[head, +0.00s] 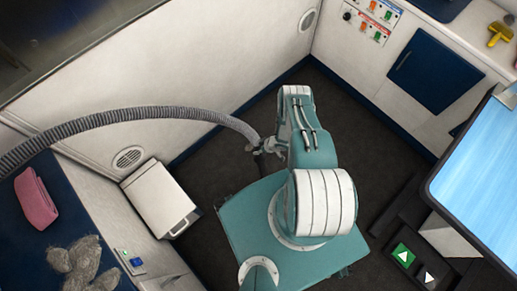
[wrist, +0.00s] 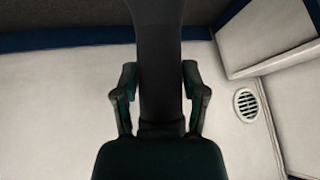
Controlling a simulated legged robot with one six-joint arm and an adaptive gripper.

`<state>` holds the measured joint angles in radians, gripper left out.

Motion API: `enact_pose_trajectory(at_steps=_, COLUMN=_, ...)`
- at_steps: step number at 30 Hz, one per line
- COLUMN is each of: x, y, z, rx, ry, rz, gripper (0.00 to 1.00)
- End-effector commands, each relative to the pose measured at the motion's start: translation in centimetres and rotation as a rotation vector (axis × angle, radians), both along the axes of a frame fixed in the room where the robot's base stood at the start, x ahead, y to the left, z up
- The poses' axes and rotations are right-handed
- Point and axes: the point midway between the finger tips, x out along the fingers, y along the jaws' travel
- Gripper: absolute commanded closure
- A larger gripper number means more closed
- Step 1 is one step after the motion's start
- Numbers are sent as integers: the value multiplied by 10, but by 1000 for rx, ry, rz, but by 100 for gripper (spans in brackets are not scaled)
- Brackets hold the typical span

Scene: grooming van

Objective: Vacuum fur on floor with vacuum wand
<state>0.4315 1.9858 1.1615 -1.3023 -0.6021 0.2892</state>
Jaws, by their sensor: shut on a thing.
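My gripper (head: 268,147) is beyond my teal arm in the head view, low over the dark floor (head: 215,170). In the wrist view my gripper (wrist: 159,82) has its two fingers on either side of the black vacuum wand (wrist: 160,40) and is shut on it. The wand runs up out of the top of the wrist view. A grey ribbed hose (head: 130,113) arches from the left edge of the head view to the gripper. The wand's far end is hidden. I cannot make out fur on the visible floor.
A white bin-like box (head: 158,197) stands by the left wall. A blue-topped counter (head: 60,215) at left holds a pink towel (head: 36,198) and grey fur clumps (head: 80,262). A white cabinet with a blue door (head: 433,70) stands at right. Dark floor lies open around the arm.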

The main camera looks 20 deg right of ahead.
Motion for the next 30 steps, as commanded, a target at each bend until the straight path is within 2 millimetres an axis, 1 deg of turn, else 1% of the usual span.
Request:
enact_pose_trajectory(at_steps=12, x=0, y=0, z=0, rx=1, ry=-1, rz=0, gripper=100)
enact_pose_trajectory(at_steps=16, x=-2, y=-1, z=0, rx=1, ry=0, rz=-1, gripper=100)
enact_pose_trajectory(at_steps=20, x=-12, y=-2, z=0, rx=2, ry=2, rz=-2, gripper=100)
enact_pose_trajectory(at_steps=30, x=-44, y=-5, z=0, rx=1, ry=1, rz=-2, gripper=100)
